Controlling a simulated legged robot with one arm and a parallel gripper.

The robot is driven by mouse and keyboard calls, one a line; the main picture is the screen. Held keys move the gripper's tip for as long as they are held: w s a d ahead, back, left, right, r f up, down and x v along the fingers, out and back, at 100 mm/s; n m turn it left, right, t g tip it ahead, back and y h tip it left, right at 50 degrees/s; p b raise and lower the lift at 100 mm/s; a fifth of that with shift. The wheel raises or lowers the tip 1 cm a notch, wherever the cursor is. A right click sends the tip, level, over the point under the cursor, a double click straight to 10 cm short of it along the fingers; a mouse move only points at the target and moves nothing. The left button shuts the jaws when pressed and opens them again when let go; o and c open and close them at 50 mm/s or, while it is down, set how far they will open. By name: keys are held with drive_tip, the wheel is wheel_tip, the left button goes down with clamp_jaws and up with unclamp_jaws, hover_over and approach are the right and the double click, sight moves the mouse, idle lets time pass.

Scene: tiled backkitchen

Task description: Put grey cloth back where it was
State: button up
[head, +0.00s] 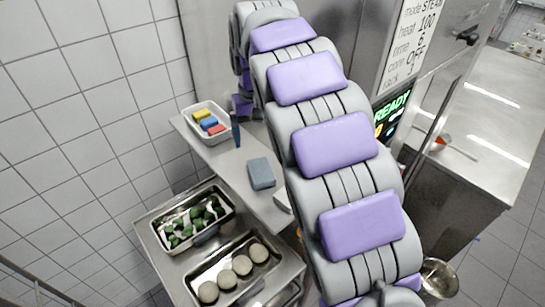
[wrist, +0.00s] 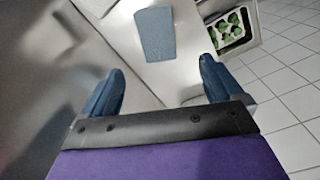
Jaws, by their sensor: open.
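The grey cloth (head: 261,173) is a flat blue-grey rectangle lying on a narrow steel shelf (head: 226,158). In the wrist view the cloth (wrist: 155,33) lies flat beyond my fingertips, roughly in line with the gap between them. My gripper (wrist: 161,66) is open, with two dark blue fingers spread apart and nothing between them. The cloth is apart from both fingers. In the head view only a little of the gripper shows, near the far part of the shelf; my arm covers the rest.
A white tub (head: 206,122) with yellow, blue and red pieces stands at the shelf's far end. Below are a tray of green and white food (head: 195,218) and a tray of round pale pieces (head: 235,272). A steel appliance with a READY display (head: 392,117) stands right.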

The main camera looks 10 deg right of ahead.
drive_tip(key=s+d+m, duration=0.1)
drive_tip(key=s+d, duration=0.3)
drive_tip(key=s, duration=0.4)
drive_tip(key=s+d+m, duration=0.1)
drive_tip(key=s+d, duration=0.3)
drive_tip(key=s, duration=0.4)
drive_tip(key=s+d+f+g, duration=0.1)
drive_tip(key=s+f, duration=0.3)
drive_tip(key=s, duration=0.7)
drive_tip(key=s+d+f, duration=0.2)
drive_tip(key=s+f, duration=0.2)
drive_tip(key=s, duration=0.7)
drive_tip(key=shift+s+d+f+g, duration=0.15)
drive_tip(key=shift+f+g, duration=0.05)
drive_tip(key=shift+g, duration=0.2)
wheel_tip(320, 180, down, 21)
drive_tip(key=b, duration=2)
drive_tip(key=shift+r+b, duration=0.2)
drive_tip(key=shift+b, duration=0.1)
